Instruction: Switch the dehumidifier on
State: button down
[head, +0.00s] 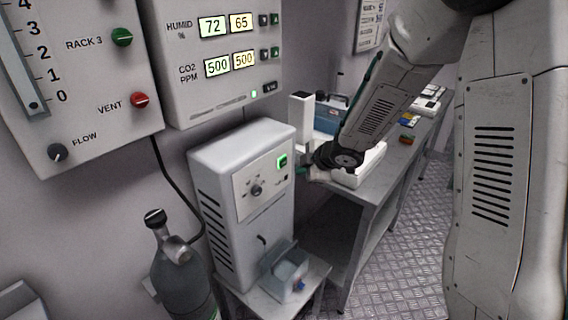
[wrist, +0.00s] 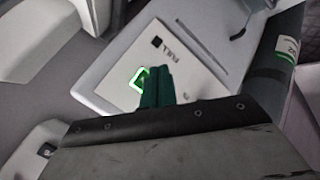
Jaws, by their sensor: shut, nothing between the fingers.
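The dehumidifier (head: 218,165) is a pale grey box with side vents, standing on a small stand left of the bench. In the wrist view the lit switch (wrist: 138,76) is partly hidden behind my fingers. The panel also shows a small dark square (wrist: 156,41) beside the word FULL. My gripper (head: 300,172) is shut and empty, with its green fingertips just right of the switch. The fingers (wrist: 156,84) overlap the switch's edge in the wrist view; I cannot tell whether they touch it.
A grey gas cylinder (head: 178,276) stands left of the dehumidifier. A small water container (head: 287,275) sits at its front foot. Wall panels (head: 222,83) with dials and readouts hang above. A metal bench (head: 372,190) with boxes runs behind my arm. The floor at right is clear.

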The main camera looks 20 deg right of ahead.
jog(key=shift+s+d, duration=0.6)
jog(key=shift+s, duration=0.2)
jog(key=s+d+r+m+g+h, duration=0.2)
jog(key=s+d+m+g+h, duration=0.2)
jog(key=s+d+m+h, duration=0.45)
jog(key=s+a+r+m+g+y, duration=0.1)
jog(key=s+a+r+m, duration=0.1)
jog(key=s+r, duration=0.3)
jog(key=s+a+r+m+g+y, duration=0.1)
jog(key=s+r, duration=0.4)
jog(key=s, duration=0.8)
jog(key=s+a+r+m+y, duration=0.3)
jog(key=s+r+m, duration=0.2)
jog(key=s, duration=0.4)
jog(key=shift+s+a+m+g, duration=0.2)
jog(key=shift+s+m+g, duration=0.15)
jog(key=shift+g, duration=0.05)
jog(key=shift+r, duration=0.1)
